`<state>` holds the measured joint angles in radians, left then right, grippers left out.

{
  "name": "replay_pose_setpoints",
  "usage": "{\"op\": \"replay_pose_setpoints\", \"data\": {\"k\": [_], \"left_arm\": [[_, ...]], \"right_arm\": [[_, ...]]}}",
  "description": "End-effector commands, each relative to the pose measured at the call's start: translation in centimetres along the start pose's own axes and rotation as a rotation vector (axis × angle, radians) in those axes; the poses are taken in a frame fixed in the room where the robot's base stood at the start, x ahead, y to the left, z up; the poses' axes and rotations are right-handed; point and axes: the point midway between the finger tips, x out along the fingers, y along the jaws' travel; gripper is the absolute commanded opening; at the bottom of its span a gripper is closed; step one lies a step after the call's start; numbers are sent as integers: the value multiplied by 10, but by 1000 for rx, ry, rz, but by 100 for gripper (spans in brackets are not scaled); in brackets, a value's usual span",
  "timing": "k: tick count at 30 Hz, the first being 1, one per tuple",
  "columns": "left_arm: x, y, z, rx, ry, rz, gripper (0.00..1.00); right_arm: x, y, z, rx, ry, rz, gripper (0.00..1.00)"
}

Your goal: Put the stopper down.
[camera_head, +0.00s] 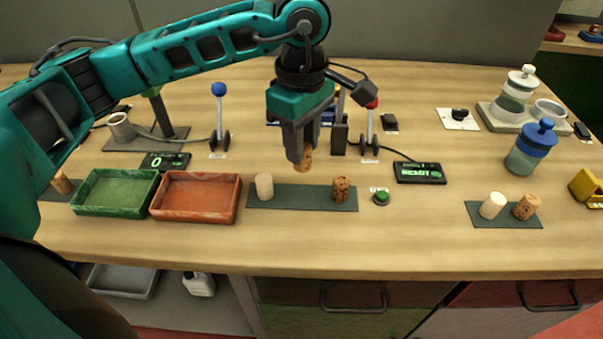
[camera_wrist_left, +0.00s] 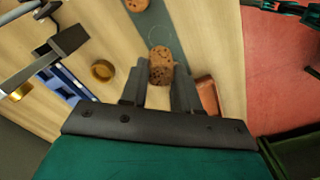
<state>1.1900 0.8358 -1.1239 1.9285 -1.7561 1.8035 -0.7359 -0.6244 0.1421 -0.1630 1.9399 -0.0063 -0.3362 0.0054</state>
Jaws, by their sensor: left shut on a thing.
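My left gripper (camera_head: 303,153) is shut on a brown cork stopper (camera_head: 306,160). It holds the stopper over the back edge of the middle dark mat (camera_head: 288,197). In the left wrist view the stopper (camera_wrist_left: 161,66) sits between the fingertips (camera_wrist_left: 160,85), with the mat (camera_wrist_left: 150,28) behind it. On this mat a pale stopper (camera_head: 264,187) stands at the left and a speckled cork stopper (camera_head: 340,189) at the right. The mat's middle between them is bare. My right gripper is not in view.
A green tray (camera_head: 117,211) and an orange tray (camera_head: 196,216) stand left of the mat. A green button (camera_head: 381,198) and a READY display (camera_head: 420,173) are to the right. Another mat (camera_head: 507,222) holds two stoppers. Two levers (camera_head: 219,115) (camera_head: 370,128) stand behind.

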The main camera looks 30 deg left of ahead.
Motion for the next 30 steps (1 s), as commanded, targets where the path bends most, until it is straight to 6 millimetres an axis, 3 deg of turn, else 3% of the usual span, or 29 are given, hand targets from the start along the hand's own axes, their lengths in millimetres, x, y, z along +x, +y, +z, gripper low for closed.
{"op": "replay_pose_setpoints", "data": {"k": [3,11,18,30], "left_arm": [[23,-1,0,-2,0,-2,3],[43,0,0,-2,-1,-1,3],[76,0,0,-2,0,-2,3],[82,0,0,-2,0,1,3]], "right_arm": [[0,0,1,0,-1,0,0],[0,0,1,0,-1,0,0],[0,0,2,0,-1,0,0],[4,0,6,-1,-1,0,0]]}}
